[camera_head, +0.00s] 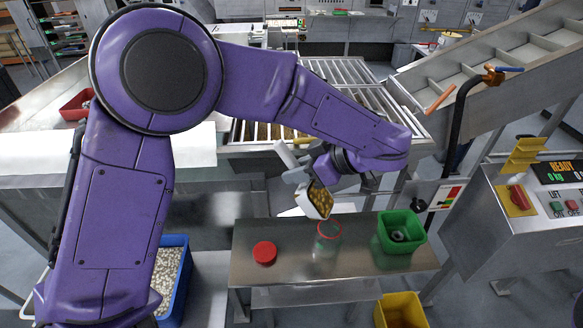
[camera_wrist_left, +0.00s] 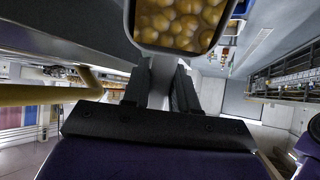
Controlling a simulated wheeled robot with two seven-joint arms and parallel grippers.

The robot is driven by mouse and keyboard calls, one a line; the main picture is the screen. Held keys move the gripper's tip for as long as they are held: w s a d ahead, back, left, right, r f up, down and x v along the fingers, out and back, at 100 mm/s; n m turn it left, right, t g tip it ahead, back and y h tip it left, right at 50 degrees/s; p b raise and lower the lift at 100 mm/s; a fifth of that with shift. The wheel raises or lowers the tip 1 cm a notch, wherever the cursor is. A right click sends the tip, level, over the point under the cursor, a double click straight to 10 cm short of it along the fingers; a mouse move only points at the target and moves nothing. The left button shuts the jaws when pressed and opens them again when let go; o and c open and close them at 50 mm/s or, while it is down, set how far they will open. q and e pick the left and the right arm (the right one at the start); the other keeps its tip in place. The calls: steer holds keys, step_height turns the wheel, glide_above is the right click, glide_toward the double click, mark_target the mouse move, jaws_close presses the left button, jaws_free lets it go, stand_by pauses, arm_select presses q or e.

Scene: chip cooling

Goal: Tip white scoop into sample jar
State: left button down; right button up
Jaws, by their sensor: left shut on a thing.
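The white scoop (camera_head: 306,205) is in the head view, full of round yellow-brown pieces, and held above the small steel table. It is tilted, with its lower end toward the sample jar. My left gripper (camera_head: 298,172) is shut on its handle. In the left wrist view the scoop (camera_wrist_left: 208,43) fills the top middle, with the pieces inside, and my left gripper (camera_wrist_left: 160,88) closes on the handle. The clear sample jar (camera_head: 328,240) with a red rim stands open on the table just below and right of the scoop. My right gripper is not in view.
A red lid (camera_head: 265,252) lies on the steel table (camera_head: 290,270) left of the jar. A green bin (camera_head: 400,232) stands right of it. A blue crate (camera_head: 172,280) and a yellow bin (camera_head: 400,310) are lower down. A slatted conveyor (camera_head: 345,72) lies behind.

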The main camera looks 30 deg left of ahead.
arm_select(q)
steer(key=shift+w+d+r+y+p, duration=0.3)
steer(key=shift+d+y+p, duration=0.15)
steer(key=shift+p, duration=0.3)
steer(key=shift+d+r+y+p, duration=0.15)
steer(key=shift+d+y+p, duration=0.35)
steer(key=shift+p, duration=0.25)
steer(key=shift+s+d+r+y, duration=0.1)
steer(key=shift+d+y, duration=0.3)
steer(key=shift+y, duration=0.05)
steer(key=shift+d, duration=0.25)
steer(key=shift+a, duration=0.1)
